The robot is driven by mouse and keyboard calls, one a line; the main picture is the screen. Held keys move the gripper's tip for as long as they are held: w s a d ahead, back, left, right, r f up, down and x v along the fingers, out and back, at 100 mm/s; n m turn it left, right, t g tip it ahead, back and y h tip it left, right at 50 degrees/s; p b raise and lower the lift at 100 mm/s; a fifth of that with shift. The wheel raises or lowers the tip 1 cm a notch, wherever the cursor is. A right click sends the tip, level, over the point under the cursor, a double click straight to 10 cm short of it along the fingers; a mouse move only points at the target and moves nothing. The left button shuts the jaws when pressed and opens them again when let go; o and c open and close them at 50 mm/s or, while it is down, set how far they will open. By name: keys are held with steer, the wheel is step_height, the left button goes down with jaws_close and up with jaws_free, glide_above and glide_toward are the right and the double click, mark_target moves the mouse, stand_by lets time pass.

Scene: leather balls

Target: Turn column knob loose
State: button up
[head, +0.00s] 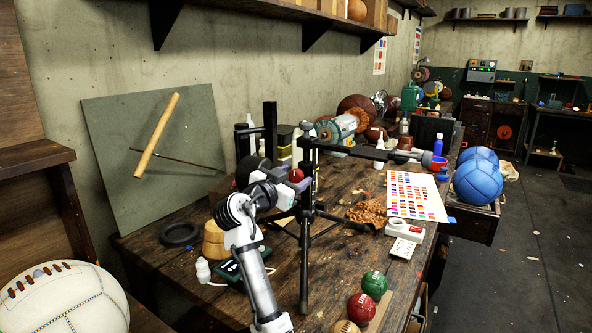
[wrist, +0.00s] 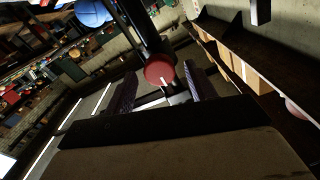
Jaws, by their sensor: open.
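The column knob (wrist: 159,69) is round and red with a pale line on its face. It sits on a dark column (wrist: 140,25) in the wrist view. In the head view the knob (head: 296,175) shows as a small red disc at the left of the upright black stand (head: 306,215). My gripper (wrist: 160,74) is open, its two dark fingers either side of the knob with gaps showing on both sides. How far the knob sits in between the fingers I cannot tell. In the head view my gripper (head: 300,186) is close by the column, partly hard to make out.
The stand's horizontal arm (head: 365,153) reaches right over the wooden bench (head: 345,245). A colour chart (head: 416,196), brown scraps (head: 367,212), green ball (head: 374,284) and red ball (head: 361,307) lie around its right side. A black ring (head: 180,234) and small white bottle (head: 203,270) lie left.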

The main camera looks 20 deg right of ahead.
steer(key=shift+x, duration=0.95)
steer(key=c, duration=1)
steer(key=shift+o, duration=0.2)
